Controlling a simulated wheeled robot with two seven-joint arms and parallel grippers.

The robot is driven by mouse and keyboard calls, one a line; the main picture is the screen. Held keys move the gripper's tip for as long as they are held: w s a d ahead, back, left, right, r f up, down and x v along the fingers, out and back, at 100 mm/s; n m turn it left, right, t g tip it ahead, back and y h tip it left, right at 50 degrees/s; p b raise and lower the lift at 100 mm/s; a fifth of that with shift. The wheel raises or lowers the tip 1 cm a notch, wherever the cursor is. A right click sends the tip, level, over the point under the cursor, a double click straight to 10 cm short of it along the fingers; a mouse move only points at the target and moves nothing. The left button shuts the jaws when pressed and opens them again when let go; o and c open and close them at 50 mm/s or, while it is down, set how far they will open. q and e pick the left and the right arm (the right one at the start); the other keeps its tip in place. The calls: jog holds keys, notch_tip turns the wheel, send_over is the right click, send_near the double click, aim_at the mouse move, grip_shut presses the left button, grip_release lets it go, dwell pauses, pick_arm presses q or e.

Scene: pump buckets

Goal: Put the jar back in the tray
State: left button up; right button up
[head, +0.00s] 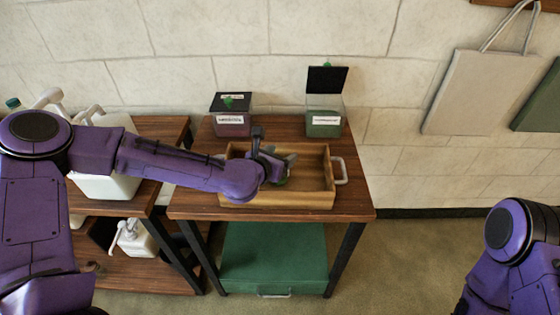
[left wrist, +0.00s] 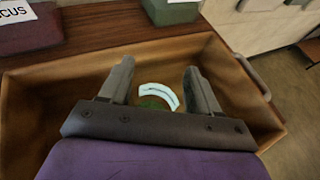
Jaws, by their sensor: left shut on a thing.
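The wooden tray (head: 312,200) sits on the small table, with a pale handle on its right side. My left gripper (head: 277,165) reaches over it from the left, fingers pointing down inside the tray walls. It is shut on the jar, a green thing (head: 284,182) mostly hidden by my gripper in the head view. In the left wrist view, the jar (left wrist: 158,96) shows as a pale curved rim and some green between the fingers (left wrist: 158,75). I cannot tell whether the jar touches the tray floor. My right arm shows at the lower right, with its gripper out of frame.
Two lidded bins, one maroon (head: 232,122) and one green (head: 325,122), stand behind the tray with dark lids raised. White pump buckets (head: 108,180) stand on the left table. A green box (head: 275,258) is on the lower shelf. A bag (head: 480,92) hangs at right.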

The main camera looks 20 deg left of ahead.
pick_arm(q)
jog(key=o, duration=1.3)
jog(key=shift+r, duration=0.1)
jog(key=shift+s+a+r, duration=0.1)
jog(key=shift+s+r, duration=0.05)
jog(key=shift+s, duration=0.15)
jog(key=p+v, duration=0.2)
jog(key=v, duration=0.9)
jog(key=shift+s+r+p, duration=0.1)
jog(key=shift+s+p, duration=0.2)
